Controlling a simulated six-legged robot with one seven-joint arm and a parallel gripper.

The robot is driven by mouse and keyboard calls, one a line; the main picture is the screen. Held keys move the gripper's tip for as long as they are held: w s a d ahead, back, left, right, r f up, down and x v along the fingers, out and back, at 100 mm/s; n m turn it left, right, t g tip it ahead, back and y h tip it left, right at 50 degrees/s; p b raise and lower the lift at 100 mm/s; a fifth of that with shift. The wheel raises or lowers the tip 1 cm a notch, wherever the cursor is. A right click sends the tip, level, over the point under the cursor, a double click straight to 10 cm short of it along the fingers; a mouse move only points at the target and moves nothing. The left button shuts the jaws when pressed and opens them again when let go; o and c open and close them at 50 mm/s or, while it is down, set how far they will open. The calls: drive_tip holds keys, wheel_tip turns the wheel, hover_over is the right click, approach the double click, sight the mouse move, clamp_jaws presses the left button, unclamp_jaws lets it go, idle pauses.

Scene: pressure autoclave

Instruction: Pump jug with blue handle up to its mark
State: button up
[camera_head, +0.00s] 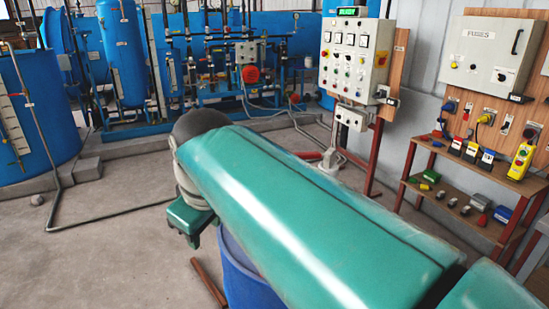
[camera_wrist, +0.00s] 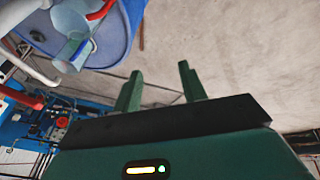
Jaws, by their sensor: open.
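In the wrist view, a pale, see-through jug (camera_wrist: 72,52) stands on or over the top of a blue drum (camera_wrist: 122,48) at the upper left. A red curved piece (camera_wrist: 101,11), perhaps a pump part, is just above. No mark or liquid level on the jug can be made out. My gripper (camera_wrist: 160,70) is open and empty, its two green fingers apart over bare floor, to the right of the jug and not touching it. In the head view my arm hides the jug and most of the drum (camera_head: 243,275).
Blue tanks and pipework (camera_head: 215,75) line the back. A grey control panel (camera_head: 355,55) on a red stand is behind my arm. A wooden shelf rack (camera_head: 452,190) with small devices stands at right. The concrete floor at left (camera_head: 110,245) is mostly clear, crossed by a pipe.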

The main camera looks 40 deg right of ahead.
drive_tip(key=w+d+r+n+g, duration=0.1)
drive_tip(key=w+d+r+n, duration=0.3)
drive_tip(key=d, duration=0.4)
drive_tip(key=w+d+r+n+g, duration=0.2)
drive_tip(key=w+d+r+n, duration=0.15)
drive_tip(key=d+r, duration=0.4)
drive_tip(key=w+d+r+n+g, duration=0.1)
drive_tip(key=w+d+r+n, duration=0.3)
drive_tip(key=d, duration=0.6)
drive_tip(key=shift+n+y, duration=0.25)
drive_tip(key=shift+y, duration=0.15)
drive_tip(key=f, duration=1)
drive_tip(key=s+f, duration=0.1)
drive_tip(key=f, duration=0.4)
drive_tip(key=shift+a, duration=0.1)
clamp_jaws()
